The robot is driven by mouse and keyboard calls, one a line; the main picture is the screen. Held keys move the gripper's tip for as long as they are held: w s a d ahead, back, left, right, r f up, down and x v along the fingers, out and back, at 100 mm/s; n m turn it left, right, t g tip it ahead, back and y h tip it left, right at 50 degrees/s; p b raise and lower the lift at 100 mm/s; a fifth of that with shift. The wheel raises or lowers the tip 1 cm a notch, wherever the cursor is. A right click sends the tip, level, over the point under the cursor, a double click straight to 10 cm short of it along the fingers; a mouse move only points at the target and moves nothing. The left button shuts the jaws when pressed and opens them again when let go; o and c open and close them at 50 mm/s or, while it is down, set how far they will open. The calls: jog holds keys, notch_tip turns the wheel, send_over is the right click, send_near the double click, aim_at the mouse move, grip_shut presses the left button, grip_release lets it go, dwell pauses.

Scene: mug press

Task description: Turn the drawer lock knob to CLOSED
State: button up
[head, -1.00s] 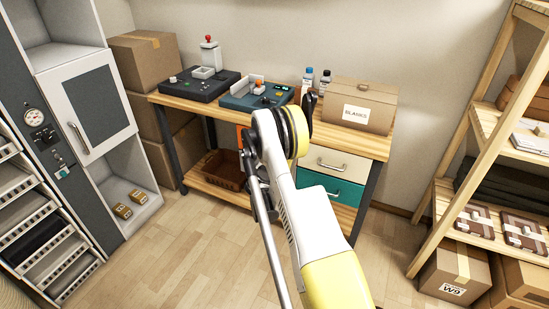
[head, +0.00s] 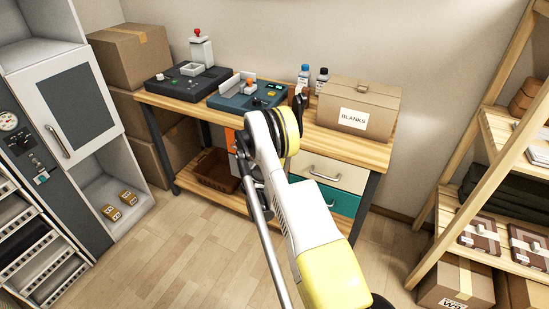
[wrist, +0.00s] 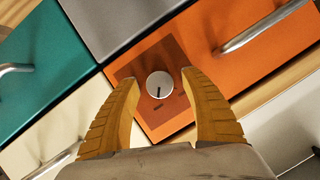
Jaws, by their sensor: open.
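The lock knob (wrist: 160,85) is a round silver dial with a dark pointer line. It sits on a brown plate on the orange drawer front (wrist: 205,50) in the wrist view. My gripper (wrist: 158,82) is open, with its two yellow ribbed fingers to either side of the knob in the picture; I cannot tell whether they touch it. A small mark shows on the plate below the knob, too small to read. In the head view a strip of the orange drawer (head: 230,141) shows under the bench, and my arm hides the knob.
Teal (wrist: 35,55), grey (wrist: 120,18) and cream (wrist: 40,125) drawer fronts surround the orange one. A bar handle (wrist: 255,30) stands out on the orange drawer. The wooden bench (head: 375,150) carries machines, bottles and a BLANKS box (head: 358,107). The floor (head: 180,255) in front is clear.

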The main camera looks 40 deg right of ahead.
jog(key=shift+a, duration=0.1)
grip_shut()
jog(key=n+g, duration=0.1)
jog(key=n, duration=0.1)
jog(key=shift+n+g+h, duration=0.3)
jog(key=shift+g, duration=0.1)
jog(key=n+g+h, duration=0.1)
jog(key=n+g, duration=0.1)
jog(key=n, duration=0.1)
jog(key=shift+w, duration=0.1)
jog(key=n+g+h, duration=0.1)
jog(key=n, duration=0.2)
jog(key=shift+g, duration=0.3)
jog(key=shift+n+g+h, duration=0.5)
jog(key=shift+n, duration=0.7)
